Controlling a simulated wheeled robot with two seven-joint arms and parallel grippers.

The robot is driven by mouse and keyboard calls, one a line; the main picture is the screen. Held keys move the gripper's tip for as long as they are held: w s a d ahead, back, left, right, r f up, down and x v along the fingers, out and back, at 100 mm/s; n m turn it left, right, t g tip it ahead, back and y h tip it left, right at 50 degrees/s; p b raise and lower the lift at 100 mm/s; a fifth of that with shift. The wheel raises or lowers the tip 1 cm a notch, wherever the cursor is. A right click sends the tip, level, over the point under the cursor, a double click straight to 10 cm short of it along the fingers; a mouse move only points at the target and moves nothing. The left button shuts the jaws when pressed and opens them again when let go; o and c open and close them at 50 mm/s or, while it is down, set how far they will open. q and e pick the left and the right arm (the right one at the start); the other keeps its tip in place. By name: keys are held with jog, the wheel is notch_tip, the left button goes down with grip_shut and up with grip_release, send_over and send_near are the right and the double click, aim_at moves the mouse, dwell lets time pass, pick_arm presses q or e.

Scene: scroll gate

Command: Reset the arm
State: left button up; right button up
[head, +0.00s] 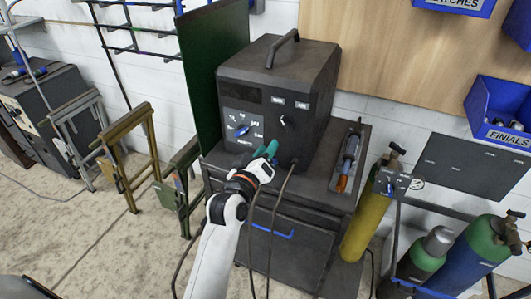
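My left arm reaches up from the bottom middle in the head view. Its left gripper (268,151), with teal fingers, is in front of the lower part of a dark welding power unit (312,95). I cannot tell whether the fingers touch the unit, or whether they are open or shut. The unit has a blue knob (239,130) to the left of the gripper and a black knob (288,121) above it. My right gripper is not in view.
The unit stands on a dark cart (290,250) with a blue handle and hanging cables. A torch tray (348,160) and gas cylinders (368,222) are to the right. A green panel (208,70) and metal stands (130,150) are to the left. Bare floor shows at lower left.

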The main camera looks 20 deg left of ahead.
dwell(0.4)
